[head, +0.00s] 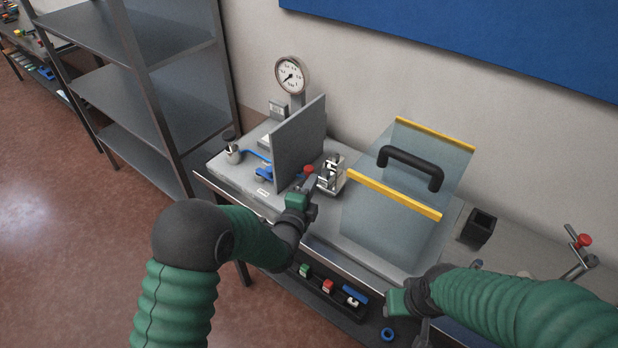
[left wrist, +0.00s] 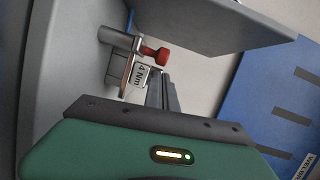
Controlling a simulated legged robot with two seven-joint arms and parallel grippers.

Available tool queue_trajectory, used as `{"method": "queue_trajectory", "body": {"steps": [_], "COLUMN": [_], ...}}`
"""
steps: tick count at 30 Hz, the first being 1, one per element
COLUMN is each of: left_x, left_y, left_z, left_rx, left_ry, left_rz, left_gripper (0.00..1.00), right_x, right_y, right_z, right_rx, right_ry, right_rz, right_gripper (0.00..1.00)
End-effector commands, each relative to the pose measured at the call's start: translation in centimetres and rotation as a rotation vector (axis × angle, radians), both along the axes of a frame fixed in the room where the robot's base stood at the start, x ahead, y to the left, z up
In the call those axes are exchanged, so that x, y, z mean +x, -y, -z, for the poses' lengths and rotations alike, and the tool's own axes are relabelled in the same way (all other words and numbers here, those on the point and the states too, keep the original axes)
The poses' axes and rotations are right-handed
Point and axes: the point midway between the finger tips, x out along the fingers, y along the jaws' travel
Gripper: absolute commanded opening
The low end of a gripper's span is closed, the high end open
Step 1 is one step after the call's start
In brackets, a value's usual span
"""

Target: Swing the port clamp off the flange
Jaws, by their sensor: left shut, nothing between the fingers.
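A red knob (head: 309,169) on a metal fitting (head: 331,174) stands on the bench beside an upright grey plate (head: 299,143). I take this to be the port clamp. In the left wrist view, the red knob (left wrist: 155,56) sits on a metal shaft, by a small plate marked "4 Nm" (left wrist: 141,77). My left gripper (head: 309,185) is shut and empty, just in front of the knob; its fingers (left wrist: 160,90) also show below the knob. Contact cannot be told. The flange is not clearly visible. My right gripper (head: 421,330) is low at the front, its fingers unclear.
A clear guard with yellow edges (head: 395,196) and a black handle (head: 411,164) stands right of the fitting. A gauge (head: 291,76) rises behind. A black holder (head: 479,227) and another red-knobbed rod (head: 582,241) are at the right. Shelves (head: 127,96) stand left.

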Motion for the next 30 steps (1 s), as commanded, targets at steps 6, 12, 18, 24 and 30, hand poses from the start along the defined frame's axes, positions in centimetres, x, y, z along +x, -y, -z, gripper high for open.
{"method": "queue_trajectory", "body": {"steps": [6,12,18,24,30], "left_x": [1.5,1.5,1.5,1.6,1.9], "left_y": [-0.6,-0.7,-0.6,-0.4,-0.1], "left_z": [0.2,0.2,0.2,0.3,0.3], "left_rx": [-0.001,0.0,-0.001,-0.001,-0.001], "left_ry": [-0.001,0.0,0.001,0.002,0.002], "left_rz": [0.003,0.003,-0.002,-0.047,-0.161], "left_gripper": [0.0,0.0,0.0,0.0,0.0], "right_x": [0.0,0.0,0.0,0.0,0.0], "right_y": [0.0,0.0,0.0,0.0,0.0], "right_z": [-0.3,-0.3,-0.2,0.1,0.6], "right_rx": [0.0,0.0,0.0,0.0,0.0], "right_ry": [0.0,0.0,0.0,0.0,0.0], "right_rz": [0.0,0.0,0.0,0.0,0.0], "right_gripper": [0.43,0.43,0.43,0.43,0.43]}}
